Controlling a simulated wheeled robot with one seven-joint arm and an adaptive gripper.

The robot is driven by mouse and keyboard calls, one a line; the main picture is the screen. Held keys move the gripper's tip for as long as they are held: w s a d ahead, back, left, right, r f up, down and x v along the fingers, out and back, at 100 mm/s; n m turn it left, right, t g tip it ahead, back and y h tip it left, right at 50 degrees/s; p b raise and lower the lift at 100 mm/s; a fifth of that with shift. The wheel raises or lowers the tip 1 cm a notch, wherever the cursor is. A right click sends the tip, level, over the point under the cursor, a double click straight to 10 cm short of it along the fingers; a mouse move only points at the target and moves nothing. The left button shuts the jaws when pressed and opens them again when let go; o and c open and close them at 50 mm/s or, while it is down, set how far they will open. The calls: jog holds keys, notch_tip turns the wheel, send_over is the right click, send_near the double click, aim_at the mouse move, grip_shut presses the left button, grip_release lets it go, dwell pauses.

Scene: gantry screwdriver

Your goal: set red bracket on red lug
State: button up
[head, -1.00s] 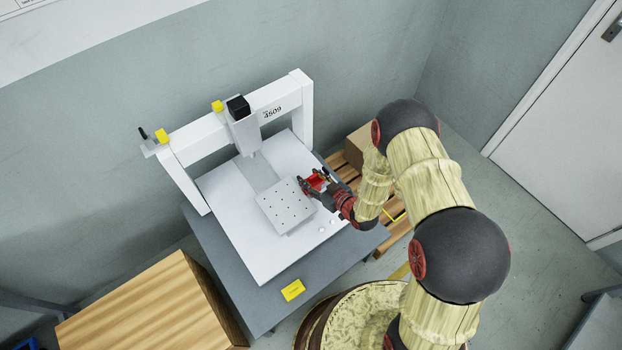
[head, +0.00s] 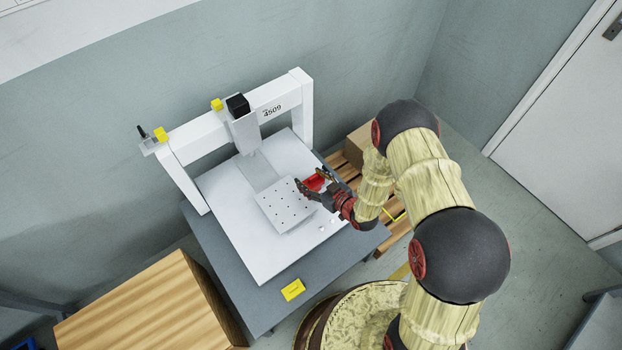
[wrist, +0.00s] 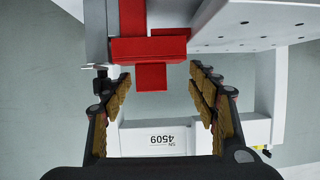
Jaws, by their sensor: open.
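A red bracket (head: 315,182) is at the right edge of the white perforated plate (head: 280,208) in the head view. In the wrist view the red block (wrist: 150,50) is ahead of the fingers, with a narrow tab pointing down between the fingertips. A narrower red piece (wrist: 131,17) rises behind it; I cannot tell whether that is the red lug or part of the bracket. My gripper (head: 313,178) is open, with its fingers on either side of the tab; gaps show on both sides in the wrist view (wrist: 161,74).
The white gantry (head: 270,98) with its screwdriver head (head: 243,125) stands behind the plate. A grey post (wrist: 97,35) with a small metal fitting is close to the left finger. A wooden box (head: 150,310) stands at front left; a pallet is at right.

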jog(key=shift+r, duration=0.3)
jog(key=p+v, duration=0.4)
jog(key=v, duration=0.8)
jog(key=w+d+r+h, duration=0.4)
jog(key=w+d+r, duration=0.3)
jog(key=w+r, duration=0.35)
jog(key=s+d+r+m+g+h, duration=0.1)
jog(key=d+r+h, duration=0.15)
jog(key=r, duration=0.55)
jog(key=s+d+r+m+h, duration=0.1)
jog(key=d+r+m, duration=0.15)
jog(key=r, duration=0.45)
jog(key=s+d+r+m+g+h, duration=0.2)
jog(key=s+r, duration=0.8)
jog(key=r, duration=0.2)
jog(key=s+a+r+m+g, duration=0.1)
jog(key=s+a+r, duration=0.1)
jog(key=s, duration=0.6)
jog(key=s+a+r+m+g+y, duration=0.1)
jog(key=s+r, duration=0.3)
jog(key=s, duration=0.5)
jog(key=shift+s+a, duration=0.2)
jog(key=shift+a, duration=0.35)
jog(key=shift+y, duration=0.25)
